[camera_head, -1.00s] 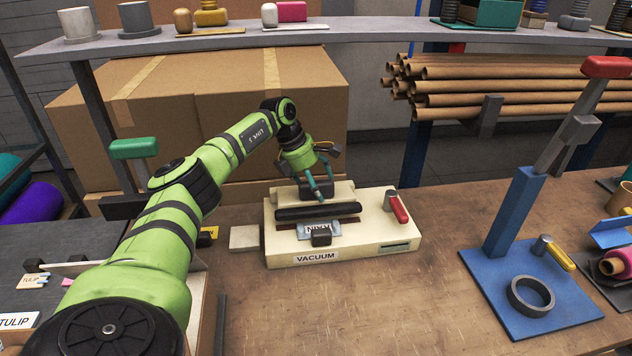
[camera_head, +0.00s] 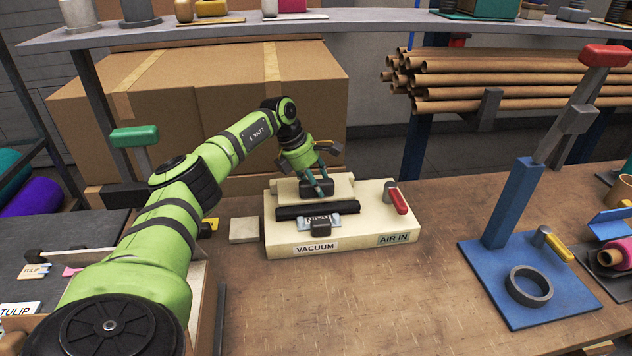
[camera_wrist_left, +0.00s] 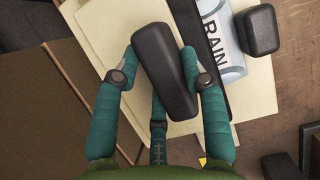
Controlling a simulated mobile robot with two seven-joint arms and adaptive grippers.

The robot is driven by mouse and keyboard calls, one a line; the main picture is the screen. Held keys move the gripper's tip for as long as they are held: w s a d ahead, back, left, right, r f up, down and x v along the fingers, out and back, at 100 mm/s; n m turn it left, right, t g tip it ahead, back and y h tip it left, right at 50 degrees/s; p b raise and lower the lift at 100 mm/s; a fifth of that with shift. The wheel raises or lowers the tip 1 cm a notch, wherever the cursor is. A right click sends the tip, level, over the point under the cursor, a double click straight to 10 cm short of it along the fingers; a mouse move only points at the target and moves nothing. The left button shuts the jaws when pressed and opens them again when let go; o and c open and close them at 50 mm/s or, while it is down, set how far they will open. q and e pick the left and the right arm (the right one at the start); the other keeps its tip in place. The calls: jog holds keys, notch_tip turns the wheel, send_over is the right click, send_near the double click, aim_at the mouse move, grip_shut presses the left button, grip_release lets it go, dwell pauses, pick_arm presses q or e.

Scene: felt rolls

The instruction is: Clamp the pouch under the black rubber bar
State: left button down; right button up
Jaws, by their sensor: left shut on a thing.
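The cream machine marked VACUUM (camera_head: 283,240) stands on the bench. Its black rubber bar (camera_head: 300,211) runs across the top, along the far edge of the pouch (camera_head: 333,221). The pouch is pale blue-grey and reads RAIN in the left wrist view (camera_wrist_left: 213,32). The bar appears down on the pouch's far end, though the contact itself is hidden. My left gripper (camera_head: 317,184) is shut on the thick black handle (camera_wrist_left: 160,75) behind the bar, with teal fingers on both sides of it. My right gripper is out of view.
A black block (camera_head: 320,230) sits at the pouch's near end. A red lever (camera_head: 398,201) stands on the machine's right. A blue stand (camera_head: 514,205) with a dark ring (camera_head: 528,287) is further right. Bare bench lies in front. A shelf (camera_head: 350,22) crosses above.

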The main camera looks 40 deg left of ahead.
pick_arm(q)
jog(key=shift+c, duration=2.2)
grip_release()
jog(key=shift+s+d+f, duration=0.1)
jog(key=shift+d+f, duration=0.05)
jog(key=shift+f, duration=0.05)
jog(key=shift+a+r, duration=0.2)
jog(key=shift+r, duration=0.2)
jog(key=v, duration=1.1)
jog(key=shift+r, duration=0.1)
